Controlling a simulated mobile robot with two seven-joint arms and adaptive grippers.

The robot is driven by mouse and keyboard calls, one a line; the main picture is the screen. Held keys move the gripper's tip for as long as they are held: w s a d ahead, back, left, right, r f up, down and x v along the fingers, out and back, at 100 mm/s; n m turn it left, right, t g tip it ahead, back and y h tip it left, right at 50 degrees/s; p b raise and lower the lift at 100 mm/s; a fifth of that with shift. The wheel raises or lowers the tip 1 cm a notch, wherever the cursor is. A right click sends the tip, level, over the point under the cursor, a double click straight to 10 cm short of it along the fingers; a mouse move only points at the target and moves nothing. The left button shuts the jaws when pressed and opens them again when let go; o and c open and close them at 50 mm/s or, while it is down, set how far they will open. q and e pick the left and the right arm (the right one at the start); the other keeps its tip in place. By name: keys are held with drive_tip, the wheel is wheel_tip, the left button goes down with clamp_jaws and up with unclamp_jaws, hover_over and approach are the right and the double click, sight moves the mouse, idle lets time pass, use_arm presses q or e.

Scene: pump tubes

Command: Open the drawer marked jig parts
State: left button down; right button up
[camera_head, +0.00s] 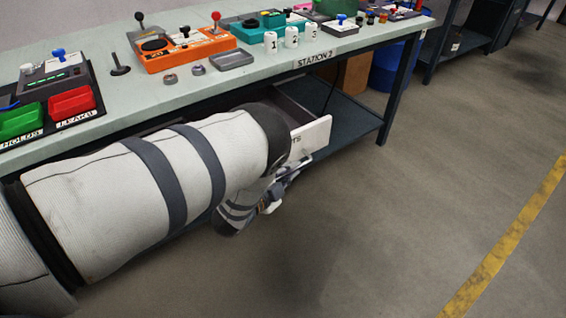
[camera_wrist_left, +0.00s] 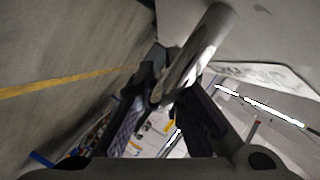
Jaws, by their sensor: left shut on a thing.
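The drawer under the Station 2 bench has a white front (camera_head: 316,136) and stands partly pulled out, its grey inside showing behind the front. Only the end of its marking, which looks like "TS", shows; my left arm hides the rest. My left gripper (camera_head: 287,180) is in front of the drawer front, low by its handle. In the left wrist view the metal bar handle (camera_wrist_left: 204,42) runs between the two fingers of my left gripper (camera_wrist_left: 165,98), which is shut on it. The drawer front (camera_wrist_left: 270,75) shows to the right there. My right gripper is in neither view.
The bench top (camera_head: 250,82) carries an orange control box (camera_head: 190,52), a red bin (camera_head: 72,102), a green bin (camera_head: 20,122) and numbered white cups. A dark bench leg (camera_head: 398,90) and lower shelf (camera_head: 352,125) stand right of the drawer. The floor (camera_head: 420,210) in front is clear.

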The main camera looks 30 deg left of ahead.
use_arm(q)
drive_tip(key=shift+s+d, duration=0.2)
drive_tip(key=shift+d, duration=0.45)
drive_tip(key=c, duration=1.7)
unclamp_jaws()
drive_tip(key=v, duration=1.2)
